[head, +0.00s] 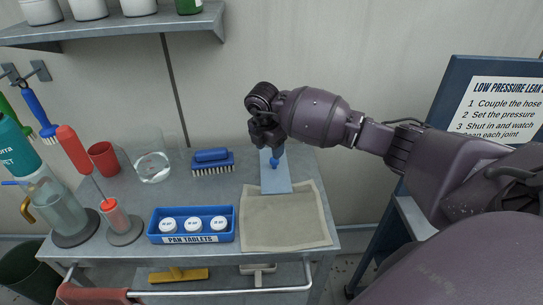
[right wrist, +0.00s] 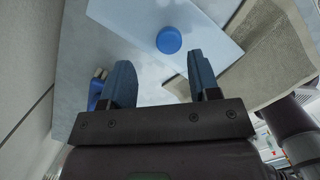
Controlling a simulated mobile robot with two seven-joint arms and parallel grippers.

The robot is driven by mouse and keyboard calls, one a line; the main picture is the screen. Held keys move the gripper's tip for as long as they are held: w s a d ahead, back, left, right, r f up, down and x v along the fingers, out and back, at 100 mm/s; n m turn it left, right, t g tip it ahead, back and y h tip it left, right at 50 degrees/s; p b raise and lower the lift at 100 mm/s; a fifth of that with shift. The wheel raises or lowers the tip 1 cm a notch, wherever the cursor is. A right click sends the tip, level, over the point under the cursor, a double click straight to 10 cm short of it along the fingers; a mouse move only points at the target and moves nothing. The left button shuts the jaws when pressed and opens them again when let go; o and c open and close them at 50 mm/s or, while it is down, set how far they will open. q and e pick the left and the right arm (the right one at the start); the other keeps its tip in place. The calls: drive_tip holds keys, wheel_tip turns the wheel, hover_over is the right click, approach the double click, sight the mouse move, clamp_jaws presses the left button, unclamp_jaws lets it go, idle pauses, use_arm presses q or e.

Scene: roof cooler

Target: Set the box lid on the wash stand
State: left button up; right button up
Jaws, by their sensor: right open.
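The box lid (head: 276,182) is a flat pale blue panel with a round blue knob (head: 274,162). It lies on the grey wash stand (head: 215,191), its near end at the edge of a beige cloth. My right gripper (head: 268,142) is above the lid's far end and hides part of it. In the right wrist view the gripper (right wrist: 164,72) is open and empty. The lid (right wrist: 215,33) and its knob (right wrist: 169,40) show beyond the fingertips, apart from them. My left gripper is not in view.
The beige cloth (head: 285,222) lies at the front right. A blue tray of pan tablets (head: 191,238), a blue brush (head: 212,160), a clear bowl (head: 153,167) and a red cup (head: 103,158) stand to the left. A shelf (head: 130,24) overhangs the back left.

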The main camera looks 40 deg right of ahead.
wheel_tip(320, 180, up, 6)
drive_tip(key=a, duration=0.1)
drive_tip(key=shift+s+r, duration=0.15)
drive_tip(key=shift+s, duration=0.05)
idle(0.6)
